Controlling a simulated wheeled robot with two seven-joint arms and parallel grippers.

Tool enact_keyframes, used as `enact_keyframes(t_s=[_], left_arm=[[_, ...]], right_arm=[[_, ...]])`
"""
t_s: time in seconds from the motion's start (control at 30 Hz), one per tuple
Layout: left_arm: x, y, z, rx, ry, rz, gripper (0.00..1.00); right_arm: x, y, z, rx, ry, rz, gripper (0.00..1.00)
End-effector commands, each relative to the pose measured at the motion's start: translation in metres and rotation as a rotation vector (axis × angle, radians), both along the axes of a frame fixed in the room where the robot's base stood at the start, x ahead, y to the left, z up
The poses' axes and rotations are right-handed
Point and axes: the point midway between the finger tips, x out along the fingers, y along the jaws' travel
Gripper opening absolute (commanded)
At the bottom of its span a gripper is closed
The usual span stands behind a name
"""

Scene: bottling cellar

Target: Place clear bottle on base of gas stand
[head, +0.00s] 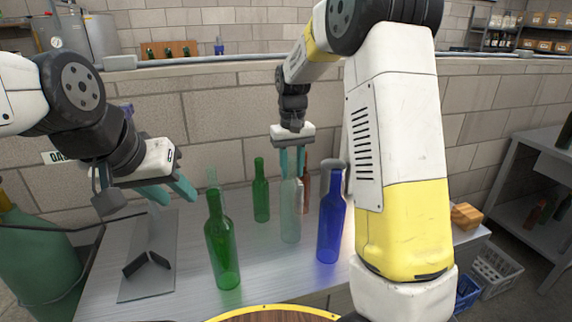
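The clear bottle (291,217) stands upright on the metal table, near the middle of the head view. My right gripper (292,163) points down over it, with one teal finger on each side of its neck. I cannot tell whether the fingers press on the glass. The gas stand's flat grey base (147,284) lies on the table at the left, with a black V-shaped piece (147,263) on it. My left gripper (169,191) is open and empty above the back of this base. Its fingers partly hide the stand's upper part.
Another green bottle (261,190), a blue bottle (331,215) and a brown bottle (306,190) stand near the clear one. A green gas cylinder (35,255) is at far left. Bare table lies between base and bottles.

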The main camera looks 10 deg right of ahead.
Motion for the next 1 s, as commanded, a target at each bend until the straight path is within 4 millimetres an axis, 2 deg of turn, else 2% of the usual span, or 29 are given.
enact_keyframes(t_s=[0.03, 0.07, 0.47, 0.57, 0.9, 1.0], left_arm=[[0.000, 0.000, 0.000, 0.000, 0.000, 0.000, 0.36], [0.000, 0.000, 0.000, 0.000, 0.000, 0.000, 0.36], [0.000, 0.000, 0.000, 0.000, 0.000, 0.000, 0.36], [0.000, 0.000, 0.000, 0.000, 0.000, 0.000, 0.36], [0.000, 0.000, 0.000, 0.000, 0.000, 0.000, 0.36], [0.000, 0.000, 0.000, 0.000, 0.000, 0.000, 0.36]], right_arm=[[0.000, 0.000, 0.000, 0.000, 0.000, 0.000, 0.43], [0.000, 0.000, 0.000, 0.000, 0.000, 0.000, 0.49], [0.000, 0.000, 0.005, 0.000, -0.001, 0.000, 0.49], [0.001, 0.000, 0.018, 0.001, -0.003, 0.000, 0.49], [0.001, 0.000, 0.090, 0.000, -0.005, 0.000, 0.49], [0.001, 0.000, 0.106, -0.001, -0.002, 0.000, 0.49]])
